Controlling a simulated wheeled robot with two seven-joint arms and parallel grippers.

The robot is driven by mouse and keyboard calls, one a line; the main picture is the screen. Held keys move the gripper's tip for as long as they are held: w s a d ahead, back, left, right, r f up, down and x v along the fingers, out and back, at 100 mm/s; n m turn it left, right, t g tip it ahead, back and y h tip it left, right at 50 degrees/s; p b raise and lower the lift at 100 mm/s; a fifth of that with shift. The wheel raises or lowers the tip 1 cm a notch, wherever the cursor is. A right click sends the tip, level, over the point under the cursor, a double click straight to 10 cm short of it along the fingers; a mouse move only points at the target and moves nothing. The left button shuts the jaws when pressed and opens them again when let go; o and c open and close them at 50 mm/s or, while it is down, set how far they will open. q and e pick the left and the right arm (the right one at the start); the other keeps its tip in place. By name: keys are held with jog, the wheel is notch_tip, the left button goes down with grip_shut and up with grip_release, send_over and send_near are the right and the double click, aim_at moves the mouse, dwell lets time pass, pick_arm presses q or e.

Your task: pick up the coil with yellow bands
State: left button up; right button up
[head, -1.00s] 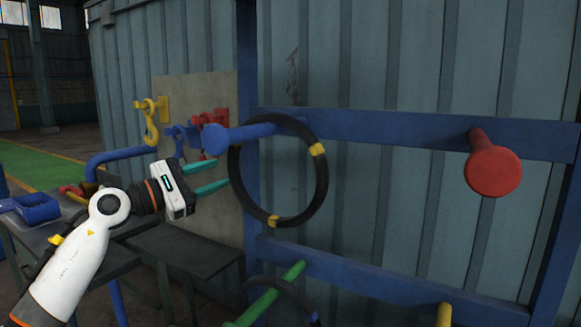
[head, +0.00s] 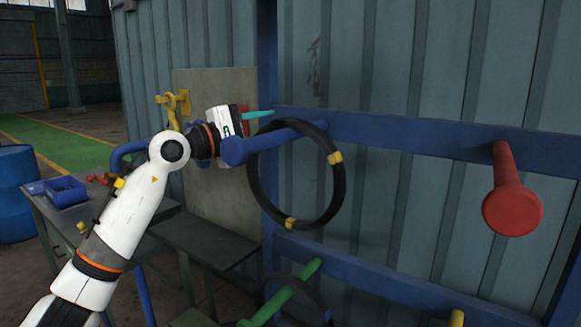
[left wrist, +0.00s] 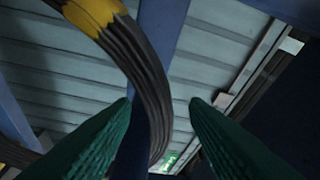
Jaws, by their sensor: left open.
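The black coil with yellow bands (head: 340,190) hangs on the blue peg (head: 270,140) of the rack in the head view. My left gripper (head: 261,115) is open at the coil's upper left, by the peg. One teal finger shows above the peg; the other is hidden there. In the left wrist view, the coil (left wrist: 140,65) runs down through the gap between the spread fingers (left wrist: 161,101), with a yellow band near the top. I cannot tell how deep it lies between them. My right gripper is not in view.
A red peg (head: 512,205) sticks out at the right. A bench with a blue bin (head: 64,192) stands at the left.

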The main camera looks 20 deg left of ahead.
pick_arm(q)
jog(key=x, duration=0.2)
jog(key=shift+w+d, duration=0.25)
jog(key=shift+d, duration=0.05)
jog(key=shift+a, duration=0.15)
jog(key=shift+c, duration=1.3)
grip_shut()
jog(key=shift+f, duration=0.1)
jog(key=shift+r, duration=0.2)
